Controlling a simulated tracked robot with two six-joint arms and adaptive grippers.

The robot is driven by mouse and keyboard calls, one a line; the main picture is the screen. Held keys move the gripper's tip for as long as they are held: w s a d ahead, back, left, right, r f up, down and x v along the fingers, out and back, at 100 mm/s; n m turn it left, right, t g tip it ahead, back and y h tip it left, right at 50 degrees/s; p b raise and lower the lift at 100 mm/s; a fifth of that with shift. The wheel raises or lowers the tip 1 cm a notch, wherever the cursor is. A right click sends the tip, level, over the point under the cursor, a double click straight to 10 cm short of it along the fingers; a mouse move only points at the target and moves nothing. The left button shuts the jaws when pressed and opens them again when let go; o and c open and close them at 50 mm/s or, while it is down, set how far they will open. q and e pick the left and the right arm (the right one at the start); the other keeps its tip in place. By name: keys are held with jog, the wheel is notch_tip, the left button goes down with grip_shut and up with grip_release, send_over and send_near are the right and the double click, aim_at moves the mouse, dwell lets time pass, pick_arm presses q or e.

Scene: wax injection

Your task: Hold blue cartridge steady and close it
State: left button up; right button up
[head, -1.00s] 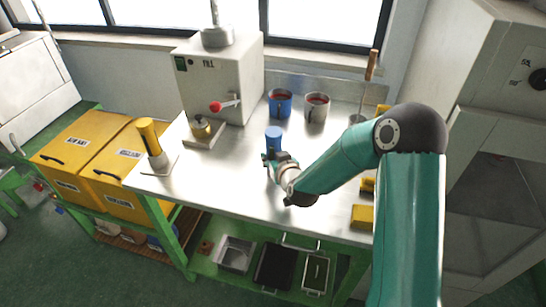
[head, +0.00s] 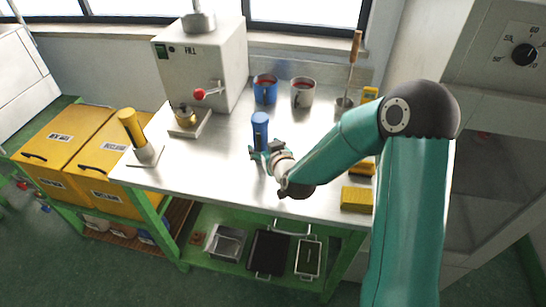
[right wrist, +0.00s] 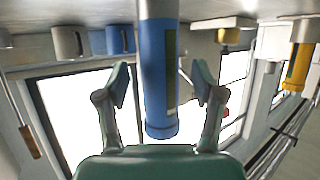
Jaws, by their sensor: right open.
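The blue cartridge (head: 260,132) stands upright on the steel worktop (head: 215,180) near its middle. In the right wrist view, which is upside down, the blue cartridge (right wrist: 158,70) hangs from the top with a grey lower part and a blue capped end. My right gripper (head: 258,157) is at the lower part of the cartridge in the head view. In the right wrist view my right gripper (right wrist: 162,84) is open, with one finger on each side of the cartridge and visible gaps. My left gripper is not in view.
The fill machine (head: 195,70) with a red-knobbed lever stands behind left. A blue mug (head: 265,90) and a grey mug (head: 302,92) stand behind. Yellow blocks (head: 357,199) lie at right. The front left worktop is clear.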

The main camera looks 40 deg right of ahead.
jog(key=b+v, duration=0.2)
jog(key=v, duration=0.6)
jog(key=shift+s, duration=0.1)
dwell(0.3)
